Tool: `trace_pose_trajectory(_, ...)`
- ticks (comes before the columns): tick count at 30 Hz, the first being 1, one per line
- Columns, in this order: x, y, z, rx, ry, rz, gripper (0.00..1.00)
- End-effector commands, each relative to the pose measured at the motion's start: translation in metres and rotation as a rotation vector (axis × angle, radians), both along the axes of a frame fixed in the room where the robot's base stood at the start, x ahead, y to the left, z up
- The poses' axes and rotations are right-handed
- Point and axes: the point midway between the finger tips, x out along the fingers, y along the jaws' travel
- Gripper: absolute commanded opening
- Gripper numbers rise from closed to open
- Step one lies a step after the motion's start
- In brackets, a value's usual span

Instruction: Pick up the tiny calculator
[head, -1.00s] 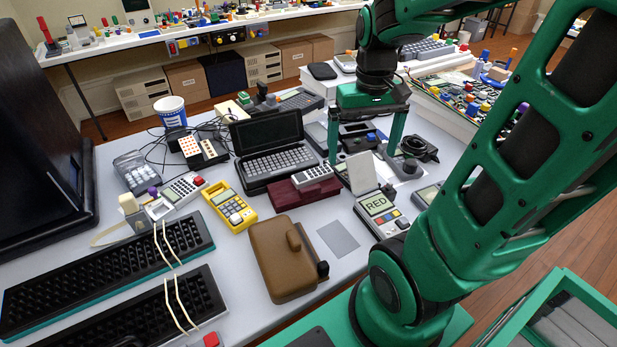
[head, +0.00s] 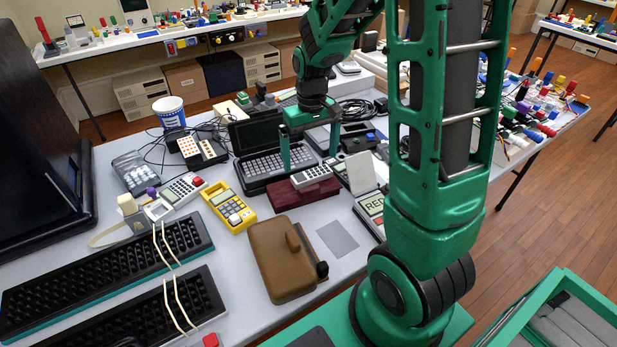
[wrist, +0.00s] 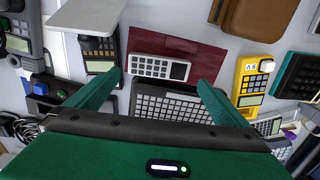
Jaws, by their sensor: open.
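No contact with the calculator shows.
A yellow calculator (head: 230,208) and a brown case (head: 282,260) lie nearer the front. A device with a tilted pale lid (head: 361,173) stands close right of the folder. A flat grey card (head: 338,240) lies on bare table to the right of the case.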

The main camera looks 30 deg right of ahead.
Motion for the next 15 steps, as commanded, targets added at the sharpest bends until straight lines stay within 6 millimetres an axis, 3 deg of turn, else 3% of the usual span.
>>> trace_pose_trajectory(15, -0.003, -0.002, -0.052, 0.001, 0.002, 0.000, 1.00)
